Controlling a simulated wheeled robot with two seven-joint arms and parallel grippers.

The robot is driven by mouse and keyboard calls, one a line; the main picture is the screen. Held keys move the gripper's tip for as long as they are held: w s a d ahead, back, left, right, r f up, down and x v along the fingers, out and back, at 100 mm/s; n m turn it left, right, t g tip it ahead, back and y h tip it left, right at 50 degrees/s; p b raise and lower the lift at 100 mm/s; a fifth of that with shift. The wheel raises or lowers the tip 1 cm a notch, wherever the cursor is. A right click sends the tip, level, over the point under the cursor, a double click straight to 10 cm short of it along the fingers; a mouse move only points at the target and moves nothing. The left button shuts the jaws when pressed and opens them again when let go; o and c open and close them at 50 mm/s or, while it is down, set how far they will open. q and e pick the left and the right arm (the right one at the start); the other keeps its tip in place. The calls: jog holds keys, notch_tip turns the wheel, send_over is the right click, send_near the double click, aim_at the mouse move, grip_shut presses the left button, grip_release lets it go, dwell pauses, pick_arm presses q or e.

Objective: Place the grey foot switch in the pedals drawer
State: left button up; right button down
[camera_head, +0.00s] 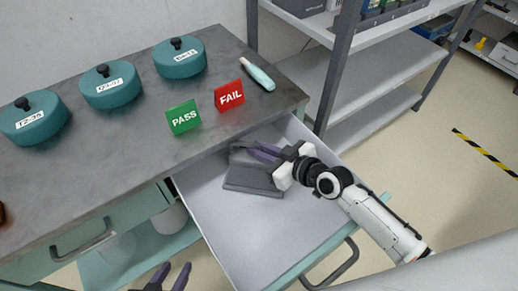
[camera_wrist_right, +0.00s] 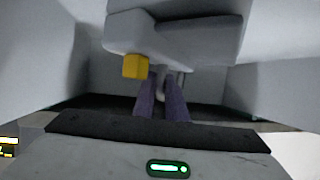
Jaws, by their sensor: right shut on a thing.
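The grey foot switch (camera_head: 252,181) is inside the open drawer (camera_head: 253,231), near its back left part. My right gripper (camera_head: 252,149) reaches into the drawer from the right and is shut on the foot switch. In the right wrist view the purple fingers of the right gripper (camera_wrist_right: 163,88) meet the grey foot switch (camera_wrist_right: 185,42), which has a yellow part. I cannot tell if the foot switch rests on the drawer floor. My left gripper (camera_head: 172,277) is open and empty at the bottom edge, in front of the cart.
The countertop (camera_head: 110,170) holds three teal lidded pots (camera_head: 112,88), a green PASS sign (camera_head: 184,117), a red FAIL sign (camera_head: 229,96) and a pale teal device (camera_head: 258,76). A shelf rack (camera_head: 370,80) stands behind right. The drawer's front part is clear.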

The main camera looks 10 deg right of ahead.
jog(key=shift+r, duration=0.15)
jog(key=c, duration=1.8)
grip_release()
jog(key=shift+o, duration=0.2)
jog(key=v, duration=0.7)
jog(key=shift+s+d+p, duration=0.15)
jog(key=shift+s+p, duration=0.05)
jog(key=shift+p, duration=0.2)
